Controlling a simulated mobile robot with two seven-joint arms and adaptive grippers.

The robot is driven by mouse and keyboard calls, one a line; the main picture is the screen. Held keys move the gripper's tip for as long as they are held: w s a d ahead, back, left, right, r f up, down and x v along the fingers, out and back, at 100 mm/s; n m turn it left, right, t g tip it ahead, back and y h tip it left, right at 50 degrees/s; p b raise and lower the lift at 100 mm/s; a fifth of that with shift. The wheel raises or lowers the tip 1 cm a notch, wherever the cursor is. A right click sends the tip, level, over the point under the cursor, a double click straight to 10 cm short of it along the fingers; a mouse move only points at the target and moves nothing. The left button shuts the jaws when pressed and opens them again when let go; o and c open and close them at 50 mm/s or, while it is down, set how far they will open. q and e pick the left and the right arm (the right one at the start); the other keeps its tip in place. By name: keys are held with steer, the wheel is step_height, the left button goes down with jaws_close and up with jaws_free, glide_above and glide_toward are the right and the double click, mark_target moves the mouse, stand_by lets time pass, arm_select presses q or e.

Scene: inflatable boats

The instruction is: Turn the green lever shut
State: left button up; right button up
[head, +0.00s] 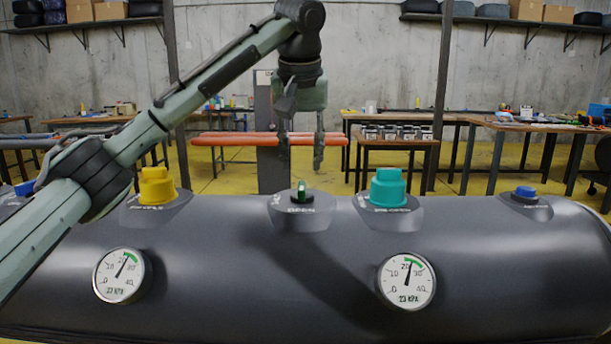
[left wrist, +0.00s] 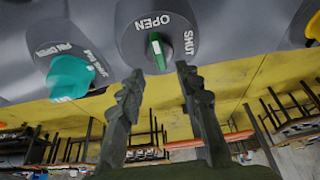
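The green lever (head: 302,192) stands on a round black valve base in the middle of the grey inflatable tube (head: 250,265). In the left wrist view the lever (left wrist: 156,48) has a white stripe, with the word OPEN beyond it and SHUT to its right. Its long side runs roughly up and down in that view. My left gripper (head: 302,158) points down above the lever, fingers apart and empty. In the left wrist view the fingertips (left wrist: 159,72) lie either side of the lever's near end; I cannot tell any contact. My right gripper is not in view.
A yellow cap (head: 157,187) stands left of the lever and a teal cap (head: 389,188) right of it. A blue cap (head: 526,192) sits farther right. Two gauges (head: 119,276) (head: 406,281) are on the tube's front. Workbenches (head: 393,143) stand behind.

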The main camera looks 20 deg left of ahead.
mark_target(302, 184)
arm_select(q)
steer(key=x, duration=0.5)
steer(key=shift+f, duration=0.3)
steer(key=shift+w+f, duration=0.1)
steer(key=shift+w, duration=0.05)
steer(key=shift+c, duration=0.4)
jaws_close()
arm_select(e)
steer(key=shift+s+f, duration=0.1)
